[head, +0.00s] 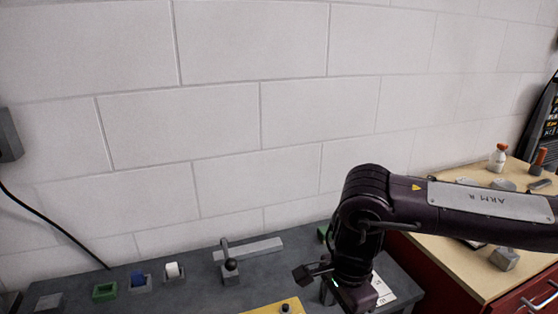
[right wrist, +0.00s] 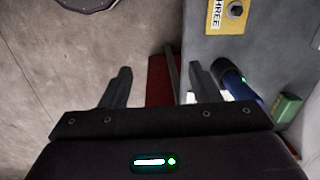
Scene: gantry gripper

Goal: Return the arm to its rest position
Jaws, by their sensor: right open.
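My right arm (head: 480,198) comes in from the right in the head view and bends down at a dark joint over the right end of the grey bench. Its lower end reaches the bottom edge of the picture, so the fingertips cannot be made out there. In the right wrist view my right gripper (right wrist: 160,85) has its two dark fingers apart, with nothing held between them. A red strip and a thin dark bar show beyond the gap. My left gripper is not in view.
The grey bench (head: 195,292) holds a green square holder (head: 104,291), a blue piece (head: 138,278), a white roll (head: 172,269) and a yellow plate (head: 275,308). A wood-topped red cabinet (head: 440,262) stands right. A dark blue cylinder (right wrist: 240,82) is close beside the right finger.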

